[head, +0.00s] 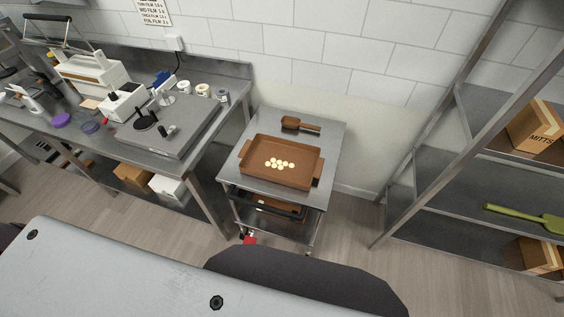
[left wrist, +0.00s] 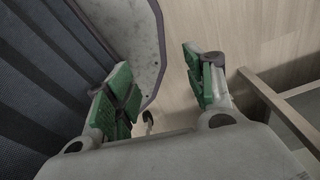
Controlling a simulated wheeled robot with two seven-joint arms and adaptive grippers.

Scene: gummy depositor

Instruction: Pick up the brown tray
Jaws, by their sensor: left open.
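The brown tray (head: 297,178) sits on top of a small steel cart (head: 330,150) in the middle of the head view. It has a raised rim with handles at its left and right ends. Several pale round pieces (head: 279,164) lie in it. My left gripper (left wrist: 160,85) shows in the left wrist view, with its green-padded fingers apart and nothing between them. It points down over the wood floor, and the tray is not in that view. Neither gripper shows in the head view.
A steel bench (head: 190,140) with equipment stands left of the cart. A metal shelf rack (head: 420,190) with boxes (head: 537,126) and a green spatula (head: 520,216) stands at the right. Open floor (head: 355,225) lies between cart and rack.

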